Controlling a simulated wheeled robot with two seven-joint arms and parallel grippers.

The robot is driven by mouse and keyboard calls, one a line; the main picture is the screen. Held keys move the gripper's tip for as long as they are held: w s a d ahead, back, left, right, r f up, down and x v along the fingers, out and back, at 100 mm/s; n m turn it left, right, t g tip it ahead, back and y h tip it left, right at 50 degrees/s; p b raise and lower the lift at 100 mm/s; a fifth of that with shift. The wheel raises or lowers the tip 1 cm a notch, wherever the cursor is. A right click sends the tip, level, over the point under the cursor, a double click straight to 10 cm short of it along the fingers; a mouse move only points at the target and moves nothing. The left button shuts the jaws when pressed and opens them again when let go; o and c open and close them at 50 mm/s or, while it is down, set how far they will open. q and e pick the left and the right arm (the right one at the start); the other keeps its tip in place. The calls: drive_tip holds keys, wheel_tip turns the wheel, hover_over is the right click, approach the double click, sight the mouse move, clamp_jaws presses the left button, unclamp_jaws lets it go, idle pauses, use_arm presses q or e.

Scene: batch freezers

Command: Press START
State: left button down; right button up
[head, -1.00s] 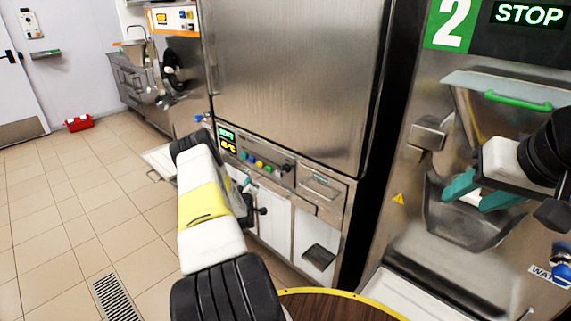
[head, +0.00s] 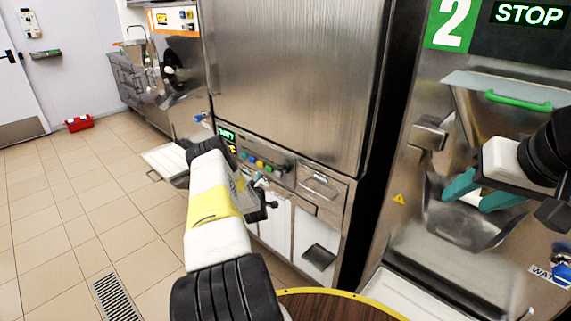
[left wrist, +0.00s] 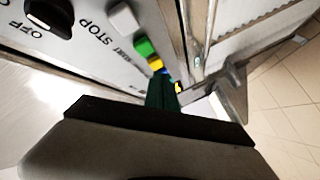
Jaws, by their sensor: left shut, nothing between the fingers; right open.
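The START label (left wrist: 121,50) is on the control panel in the left wrist view, beside a green button (left wrist: 145,48). A STOP label (left wrist: 92,34) and a white button (left wrist: 123,18) are near it. Yellow and blue buttons lie further along the row, close to my shut left gripper (left wrist: 163,92). I cannot tell whether its teal tips touch the panel. In the head view, my left gripper (head: 258,182) is just below the button row of the middle machine's panel (head: 282,182). My right gripper (head: 480,194) is open and empty in front of machine 2.
A black knob (left wrist: 48,16) marked OFF is on the panel. Machine 2's display (head: 529,15) reads STOP. A white tray (head: 168,160) juts out left of the panel. A round wooden surface (head: 335,307) is at the bottom. Floor at left is clear, except a red case (head: 79,123).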

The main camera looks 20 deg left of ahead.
use_arm(q)
drive_tip(key=shift+w+d, duration=0.25)
drive_tip(key=shift+w, duration=0.35)
drive_tip(key=shift+w+d, duration=0.25)
drive_tip(key=shift+w, duration=0.35)
drive_tip(key=shift+w, duration=0.1)
idle(1.1)
drive_tip(key=shift+w+d, duration=0.15)
drive_tip(key=shift+w, duration=0.15)
drive_tip(key=shift+w+d, duration=0.25)
drive_tip(key=shift+w, duration=0.2)
idle(0.9)
drive_tip(key=shift+s, duration=0.1)
drive_tip(key=shift+s+a, duration=0.35)
drive_tip(key=shift+s, duration=0.4)
drive_tip(key=s, duration=0.1)
drive_tip(key=s+a, duration=0.1)
drive_tip(key=s, duration=0.1)
drive_tip(key=s+a, duration=0.1)
drive_tip(key=shift+s, duration=0.3)
